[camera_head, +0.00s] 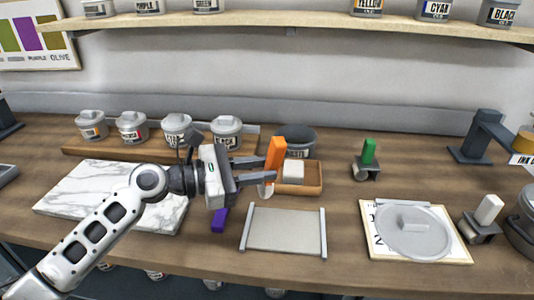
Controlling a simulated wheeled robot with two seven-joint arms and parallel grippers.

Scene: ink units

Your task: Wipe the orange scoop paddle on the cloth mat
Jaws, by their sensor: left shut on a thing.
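My left gripper (268,172) reaches in from the left and is shut on the orange scoop paddle (276,150). The paddle's orange handle stands up above the fingers, and its pale scoop end (265,191) hangs below them. The cloth mat (285,231) is a pale grey rectangle with a metal rail along its left and right sides, near the front of the bench. The paddle is behind and slightly left of the mat's middle, apart from it. My right gripper is not in view.
A wooden tray (314,189) with a white block (293,172) and a dark pot (300,137) stand behind the paddle. A purple piece (220,219) lies left of the mat. A green-handled piece (368,151) stands in a holder at right. A marble slab (80,184) lies left.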

